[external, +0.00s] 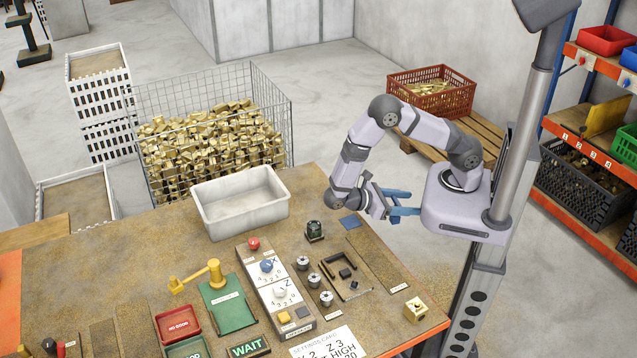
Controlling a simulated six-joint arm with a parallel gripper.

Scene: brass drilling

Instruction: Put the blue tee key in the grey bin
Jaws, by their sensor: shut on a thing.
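The blue tee key (400,211) is in my gripper (384,204), which is shut on it. The key sticks out to the right of the jaws, near my arm's base and above the table's right part. The exact grip is small and partly hidden by the jaws. The grey bin (242,217) is a pale, open, rectangular tub at the back of the table, left of my gripper. Its visible inside looks empty.
A control panel (275,290), several metal knobs and a black fixture (345,274) stand in front. A wire cage of brass pieces (215,145) is behind the bin.

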